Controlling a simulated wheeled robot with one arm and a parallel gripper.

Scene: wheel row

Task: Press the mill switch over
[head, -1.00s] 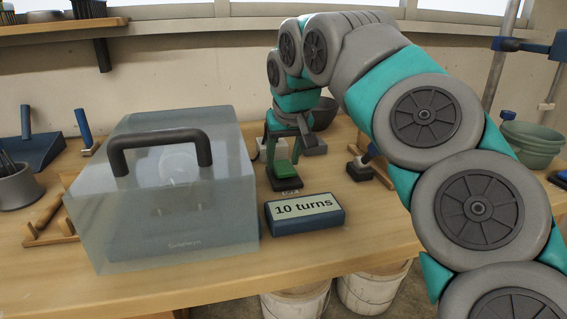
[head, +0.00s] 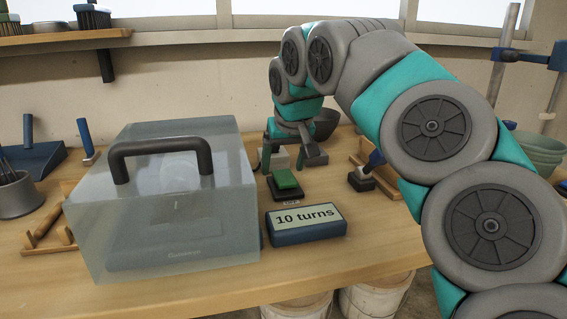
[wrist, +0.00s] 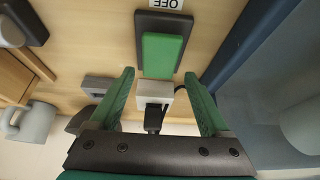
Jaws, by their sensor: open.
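The mill switch (head: 285,180) is a green rocker on a dark base, lying on the bench to the right of the clear cover. It also shows in the wrist view (wrist: 163,54), with an upside-down OFF label at the top edge. Which way the rocker is tilted is hard to tell. My gripper (wrist: 158,76) is open and empty. Its two green fingers are spread on either side of the switch's near end in the wrist view. In the head view my gripper (head: 290,155) is just behind the switch, apart from it as far as I can see.
A clear cover box (head: 180,225) with a dark handle stands left of the switch. A "10 turns" block (head: 306,224) lies in front of it. A pale box (wrist: 153,93) with a dark plug sits behind the switch. A small dark-based tool (head: 362,180) stands to the right.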

